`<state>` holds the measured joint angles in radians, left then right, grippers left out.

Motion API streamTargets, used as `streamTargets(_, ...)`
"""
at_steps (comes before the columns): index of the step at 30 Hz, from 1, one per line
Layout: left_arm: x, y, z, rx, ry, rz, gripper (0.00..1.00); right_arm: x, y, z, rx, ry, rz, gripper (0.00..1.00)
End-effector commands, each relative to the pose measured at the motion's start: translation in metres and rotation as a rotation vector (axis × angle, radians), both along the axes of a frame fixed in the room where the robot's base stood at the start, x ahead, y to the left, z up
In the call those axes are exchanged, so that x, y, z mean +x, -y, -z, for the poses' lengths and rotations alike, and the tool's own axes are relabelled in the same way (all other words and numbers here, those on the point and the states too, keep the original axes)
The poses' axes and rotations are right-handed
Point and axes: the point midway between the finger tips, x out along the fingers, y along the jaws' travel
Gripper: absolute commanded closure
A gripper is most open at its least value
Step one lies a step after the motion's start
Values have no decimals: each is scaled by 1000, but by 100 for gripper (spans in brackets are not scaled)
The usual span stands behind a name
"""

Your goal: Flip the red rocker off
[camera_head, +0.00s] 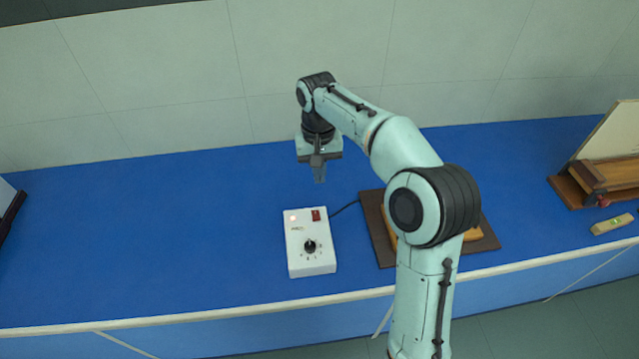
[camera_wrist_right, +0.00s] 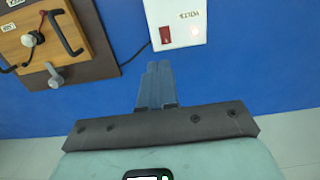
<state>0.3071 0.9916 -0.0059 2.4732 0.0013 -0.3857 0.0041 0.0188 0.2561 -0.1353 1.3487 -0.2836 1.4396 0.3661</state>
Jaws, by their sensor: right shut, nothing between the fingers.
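A white control box (camera_head: 299,256) lies on the blue bench, with a red rocker (camera_head: 316,215), a lit lamp (camera_head: 293,217) and a black knob (camera_head: 310,246) on its top face. The red rocker also shows in the right wrist view (camera_wrist_right: 165,34), near the box's edge. My right gripper (camera_head: 319,180) is shut and empty, above the bench just behind the box. In the right wrist view its fingers (camera_wrist_right: 158,66) are together, pointing toward the rocker and apart from it in the picture. My left gripper is not in view.
A dark board with a wooden block (camera_wrist_right: 82,30) lies beside the box, partly hidden by my right arm in the head view. A black cable (camera_head: 345,208) leaves the box. A wooden apparatus (camera_head: 610,175) and a level (camera_head: 612,224) are at right.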

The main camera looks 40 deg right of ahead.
Motion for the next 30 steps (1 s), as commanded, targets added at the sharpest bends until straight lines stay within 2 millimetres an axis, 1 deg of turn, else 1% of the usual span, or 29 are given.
streamTargets(2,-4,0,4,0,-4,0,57,3,1,2,15,-30,3,100)
streamTargets(6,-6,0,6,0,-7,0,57,5,0,1,40,-67,3,100)
streamTargets(15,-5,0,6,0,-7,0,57,5,-1,-1,45,-73,1,100)
streamTargets(19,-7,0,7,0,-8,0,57,4,-1,3,45,-74,1,100)
streamTargets(23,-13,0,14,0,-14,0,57,1,-2,19,45,-78,0,100)
streamTargets(26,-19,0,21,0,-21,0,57,-2,-3,38,46,-80,0,100)
streamTargets(30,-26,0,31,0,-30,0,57,-5,-5,70,45,-80,0,100)
